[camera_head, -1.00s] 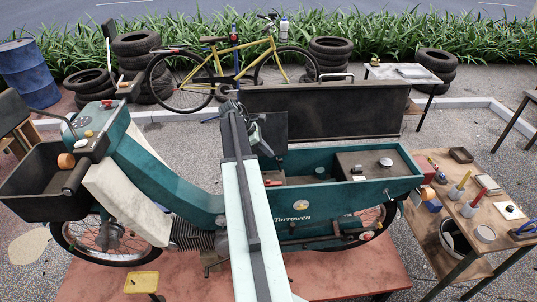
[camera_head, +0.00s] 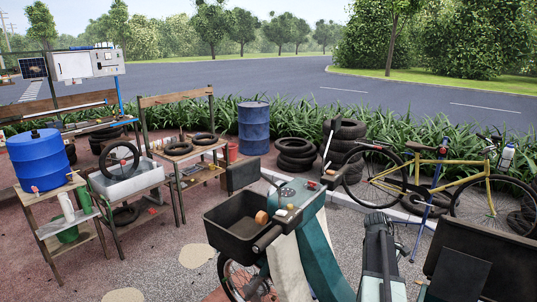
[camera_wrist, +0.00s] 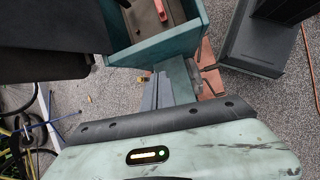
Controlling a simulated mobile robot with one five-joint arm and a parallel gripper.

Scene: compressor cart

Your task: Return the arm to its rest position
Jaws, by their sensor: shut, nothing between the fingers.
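My arm (camera_head: 380,262) rises from the bottom edge of the head view, right of the teal motorcycle's front. Its far end looks dark; the fingers are too small to read there. In the wrist view my gripper (camera_wrist: 157,84) shows as narrow grey fingers beyond the pale green wrist housing. They are shut and hold nothing. The fingers point toward the teal cargo box (camera_wrist: 187,45), which has a red item in it, and I cannot tell the gap between them.
The motorcycle's black front basket (camera_head: 232,227) stands left of my arm. A dark panel (camera_head: 485,255) and a yellow bicycle (camera_head: 430,180) are to the right. A blue drum (camera_head: 253,128), stacked tyres (camera_head: 295,154) and work benches (camera_head: 135,198) stand further left. Open paving lies between.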

